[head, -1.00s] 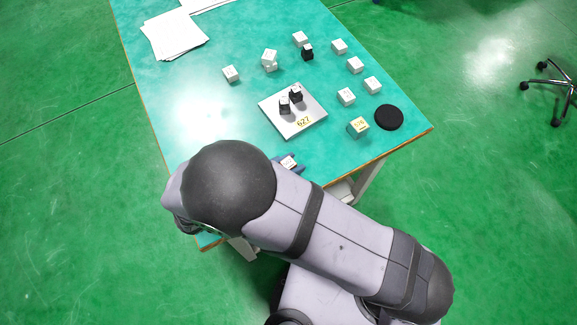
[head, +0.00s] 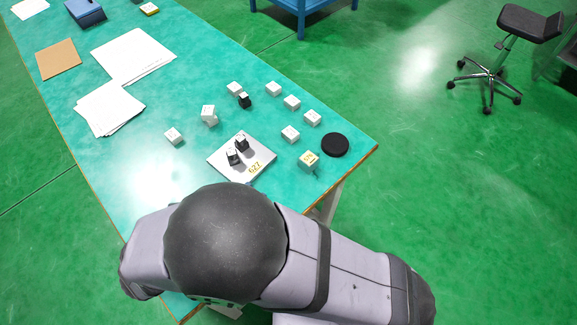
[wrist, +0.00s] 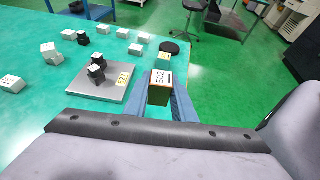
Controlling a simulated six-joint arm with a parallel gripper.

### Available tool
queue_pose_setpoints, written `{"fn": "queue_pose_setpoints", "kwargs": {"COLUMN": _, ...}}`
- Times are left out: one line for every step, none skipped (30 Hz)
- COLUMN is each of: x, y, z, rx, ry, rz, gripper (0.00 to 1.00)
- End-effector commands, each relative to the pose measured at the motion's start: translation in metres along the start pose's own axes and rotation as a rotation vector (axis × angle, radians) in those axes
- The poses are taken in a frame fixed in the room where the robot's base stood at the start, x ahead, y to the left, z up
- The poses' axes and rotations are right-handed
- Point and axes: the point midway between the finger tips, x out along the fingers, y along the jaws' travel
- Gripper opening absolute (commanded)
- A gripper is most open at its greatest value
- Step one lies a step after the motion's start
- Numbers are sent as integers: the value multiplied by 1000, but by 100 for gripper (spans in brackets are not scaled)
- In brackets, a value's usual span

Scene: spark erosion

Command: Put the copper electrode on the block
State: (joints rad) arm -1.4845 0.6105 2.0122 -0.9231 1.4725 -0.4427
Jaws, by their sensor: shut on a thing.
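My gripper (wrist: 160,96) shows in the wrist view with two blue fingers shut on a small piece (wrist: 159,97). It has a white top label reading 502 and dark brownish sides; I take it for the copper electrode. It is held in front of and right of the flat grey block (wrist: 92,87), apart from it. The grey block carries a yellow number label and also shows in the head view (head: 259,170). Two black pieces with white tops stand on it, the left one (head: 233,157) and the right one (head: 242,143). In the head view my arm hides the gripper.
Several pale cubes stand around the grey block, one pair stacked (head: 209,115). Another black piece (head: 244,101) stands behind. A cube with a yellow label (head: 309,159) and a black disc (head: 335,145) lie near the right table edge. Papers (head: 133,54) lie farther back.

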Motion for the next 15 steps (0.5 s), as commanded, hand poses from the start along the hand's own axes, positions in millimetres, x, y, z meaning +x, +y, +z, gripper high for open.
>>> {"fn": "queue_pose_setpoints", "kwargs": {"x": 4, "y": -1, "z": 9, "rx": 9, "ry": -2, "rz": -19, "gripper": 0}}
{"fn": "queue_pose_setpoints", "kwargs": {"x": 7, "y": -1, "z": 13, "rx": 14, "ry": -2, "rz": -31, "gripper": 0}}
{"fn": "queue_pose_setpoints", "kwargs": {"x": 12, "y": -3, "z": 19, "rx": 22, "ry": -2, "rz": -51, "gripper": 0}}
{"fn": "queue_pose_setpoints", "kwargs": {"x": 16, "y": -4, "z": 24, "rx": 29, "ry": -2, "rz": -68, "gripper": 0}}
{"fn": "queue_pose_setpoints", "kwargs": {"x": 22, "y": -6, "z": 30, "rx": 37, "ry": -2, "rz": -88, "gripper": 0}}
{"fn": "queue_pose_setpoints", "kwargs": {"x": 29, "y": -9, "z": 39, "rx": 49, "ry": -3, "rz": -117, "gripper": 0}}
{"fn": "queue_pose_setpoints", "kwargs": {"x": 35, "y": -11, "z": 45, "rx": 58, "ry": -3, "rz": -141, "gripper": 0}}
{"fn": "queue_pose_setpoints", "kwargs": {"x": 42, "y": -15, "z": 52, "rx": 68, "ry": -3, "rz": -166, "gripper": 0}}
{"fn": "queue_pose_setpoints", "kwargs": {"x": 52, "y": -20, "z": 62, "rx": 82, "ry": -3, "rz": -203, "gripper": 0}}
{"fn": "queue_pose_setpoints", "kwargs": {"x": 59, "y": -24, "z": 70, "rx": 93, "ry": -4, "rz": -232, "gripper": 0}}
{"fn": "queue_pose_setpoints", "kwargs": {"x": 67, "y": -30, "z": 77, "rx": 105, "ry": -4, "rz": -261, "gripper": 0}}
{"fn": "queue_pose_setpoints", "kwargs": {"x": 77, "y": -37, "z": 87, "rx": 121, "ry": -3, "rz": -298, "gripper": 0}}
{"fn": "queue_pose_setpoints", "kwargs": {"x": 85, "y": -42, "z": 95, "rx": 132, "ry": -3, "rz": -323, "gripper": 0}}
{"fn": "queue_pose_setpoints", "kwargs": {"x": 92, "y": -47, "z": 102, "rx": 140, "ry": -3, "rz": -343, "gripper": 0}}
{"fn": "queue_pose_setpoints", "kwargs": {"x": 102, "y": -53, "z": 110, "rx": 149, "ry": -3, "rz": -366, "gripper": 0}}
